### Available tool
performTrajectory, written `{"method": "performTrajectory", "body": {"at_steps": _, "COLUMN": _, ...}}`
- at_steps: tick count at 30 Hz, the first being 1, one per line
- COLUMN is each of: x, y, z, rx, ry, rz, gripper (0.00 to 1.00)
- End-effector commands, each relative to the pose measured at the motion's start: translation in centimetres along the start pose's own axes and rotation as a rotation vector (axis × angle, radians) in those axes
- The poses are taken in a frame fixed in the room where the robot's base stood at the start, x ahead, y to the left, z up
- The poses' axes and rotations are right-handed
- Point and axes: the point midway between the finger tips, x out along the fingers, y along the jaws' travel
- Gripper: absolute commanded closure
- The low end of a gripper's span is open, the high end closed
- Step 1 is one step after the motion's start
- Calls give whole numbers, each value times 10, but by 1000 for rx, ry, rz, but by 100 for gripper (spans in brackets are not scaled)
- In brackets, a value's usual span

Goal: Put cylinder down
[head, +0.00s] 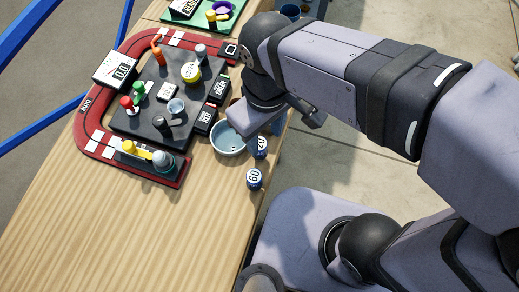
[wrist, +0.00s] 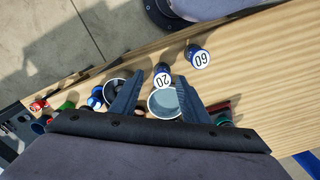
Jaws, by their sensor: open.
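Two blue cylinders with white numbered tops stand on the wooden table near its edge. The one marked 20 (head: 261,147) is beside the light blue bowl (head: 227,150). The one marked 60 (head: 254,179) stands a little apart, nearer the front. My gripper (head: 268,122) is open above the bowl and the 20 cylinder and partly hides both in the head view. In the wrist view, the 20 cylinder (wrist: 162,78) and the bowl (wrist: 163,112) show between my open fingers (wrist: 159,84), with nothing gripped. The 60 cylinder (wrist: 198,60) is outside them.
A dark board (head: 150,90) with knobs, small cylinders and label blocks lies left of the bowl, ringed by a red track (head: 86,125). A dial marked 0.0 (head: 117,70) is at its far left. The front of the table (head: 90,230) is bare.

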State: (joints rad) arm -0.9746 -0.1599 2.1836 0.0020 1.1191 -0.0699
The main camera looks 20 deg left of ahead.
Motion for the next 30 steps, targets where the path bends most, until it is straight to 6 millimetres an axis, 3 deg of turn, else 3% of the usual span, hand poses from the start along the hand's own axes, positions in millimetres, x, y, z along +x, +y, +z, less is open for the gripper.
{"method": "performTrajectory", "body": {"at_steps": 6, "x": 1, "y": -13, "z": -3, "rx": -55, "ry": 1, "rz": 1, "gripper": 58}}
{"method": "performTrajectory", "body": {"at_steps": 23, "x": 25, "y": -12, "z": -4, "rx": -54, "ry": -1, "rz": 2, "gripper": 58}}
{"method": "performTrajectory", "body": {"at_steps": 30, "x": 50, "y": -6, "z": -7, "rx": -52, "ry": -5, "rz": 1, "gripper": 58}}
